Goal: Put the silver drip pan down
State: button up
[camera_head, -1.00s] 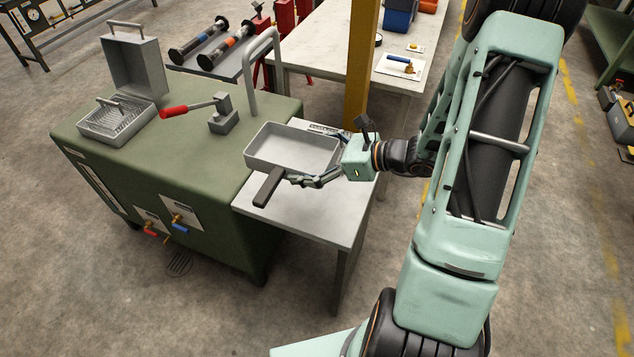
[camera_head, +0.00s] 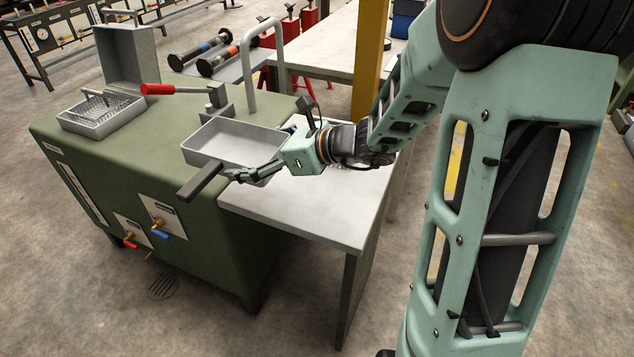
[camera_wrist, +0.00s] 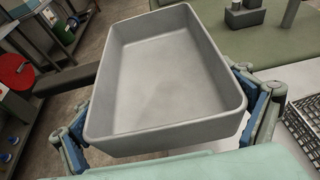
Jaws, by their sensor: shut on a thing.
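The silver drip pan (camera_head: 232,142) is an empty, shallow grey rectangular tray with a dark bar handle (camera_head: 199,181). My gripper (camera_head: 255,172) is shut on the pan, its fingers at the pan's near side in the head view. In the wrist view the pan (camera_wrist: 160,75) fills the middle, with a finger on each side of its near end, and looks upright and empty. The pan is over the edge where the green cabinet top meets the light side table (camera_head: 310,210). Its underside is hidden, so I cannot tell how high it is held.
The green cabinet (camera_head: 110,150) carries a wire-mesh basket tray (camera_head: 102,115), a red-handled lever (camera_head: 165,89) and a grey curved pipe (camera_head: 278,60). Valves (camera_head: 160,228) stick out of its front. The side table's front part is clear.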

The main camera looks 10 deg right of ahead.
jog(key=d+f+b, duration=0.2)
jog(key=d+f, duration=0.2)
jog(key=d, duration=0.5)
jog(key=b, duration=0.1)
send_over(316, 195)
jog(key=f, duration=0.5)
jog(key=shift+a, duration=0.4)
jog(key=shift+d+f, duration=0.15)
jog(key=shift+f, duration=0.1)
jog(key=shift+d+f+b, duration=0.15)
jog(key=shift+f+b, duration=0.2)
jog(key=shift+f, duration=0.55)
jog(key=shift+d+f+b, duration=0.1)
jog(key=shift+f+b, duration=0.25)
jog(key=shift+f, duration=0.5)
jog(key=shift+f, duration=0.1)
jog(key=o, duration=1.4)
jog(key=shift+f, duration=0.1)
jog(key=shift+c, duration=0.2)
jog(key=shift+o, duration=0.7)
